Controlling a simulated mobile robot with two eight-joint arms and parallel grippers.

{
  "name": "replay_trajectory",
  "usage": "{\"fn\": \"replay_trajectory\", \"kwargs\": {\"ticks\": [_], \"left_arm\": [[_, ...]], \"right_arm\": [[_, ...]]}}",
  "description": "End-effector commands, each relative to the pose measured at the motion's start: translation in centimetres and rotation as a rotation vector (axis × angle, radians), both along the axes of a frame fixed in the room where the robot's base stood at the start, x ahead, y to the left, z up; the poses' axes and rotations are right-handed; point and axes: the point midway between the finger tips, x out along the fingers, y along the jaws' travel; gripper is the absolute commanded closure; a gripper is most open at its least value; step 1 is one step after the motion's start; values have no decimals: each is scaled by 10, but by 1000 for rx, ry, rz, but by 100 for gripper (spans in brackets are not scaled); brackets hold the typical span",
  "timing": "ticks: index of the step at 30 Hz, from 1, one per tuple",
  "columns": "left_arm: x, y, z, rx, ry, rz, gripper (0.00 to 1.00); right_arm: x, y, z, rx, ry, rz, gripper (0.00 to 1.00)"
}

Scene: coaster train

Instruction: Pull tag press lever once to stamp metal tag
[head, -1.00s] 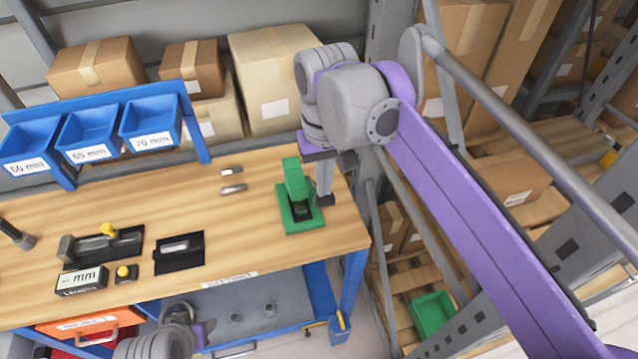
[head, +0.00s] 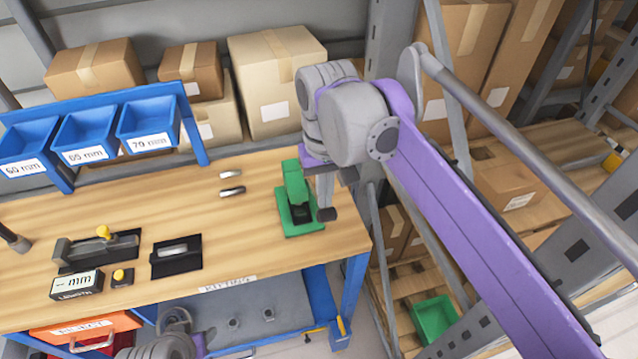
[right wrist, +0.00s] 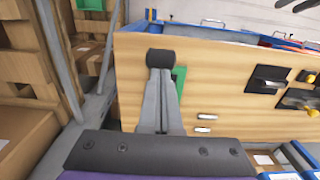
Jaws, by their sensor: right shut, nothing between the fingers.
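The green tag press (head: 293,188) stands on the right end of the wooden bench. Its upright green part rises at the back of its base, and a dark recess shows at the front. My right gripper (head: 327,213) points down just to the right of the press, its dark fingertips close to the base; touching or not, I cannot tell. In the right wrist view the gripper (right wrist: 160,58) is shut and empty, partly hiding the green press (right wrist: 179,82). Two metal tags (head: 231,174) (head: 232,191) lie left of the press.
Left on the bench are a black tray (head: 162,266) with a metal piece, a measuring fixture (head: 70,250) and a length display (head: 76,285). Blue bins (head: 148,125) hang behind. Grey shelving posts stand right of the bench. The bench middle is clear.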

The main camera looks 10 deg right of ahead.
Motion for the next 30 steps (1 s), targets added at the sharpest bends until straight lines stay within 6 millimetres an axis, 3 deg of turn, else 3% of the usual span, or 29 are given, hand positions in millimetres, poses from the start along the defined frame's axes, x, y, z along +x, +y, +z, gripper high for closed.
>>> {"fn": "replay_trajectory", "kwargs": {"ticks": [21,30], "left_arm": [[-4,0,-16,0,7,0,50],[-4,0,-17,0,7,0,50]], "right_arm": [[-9,0,-25,0,1,0,100],[-9,0,-26,0,0,0,100]]}}
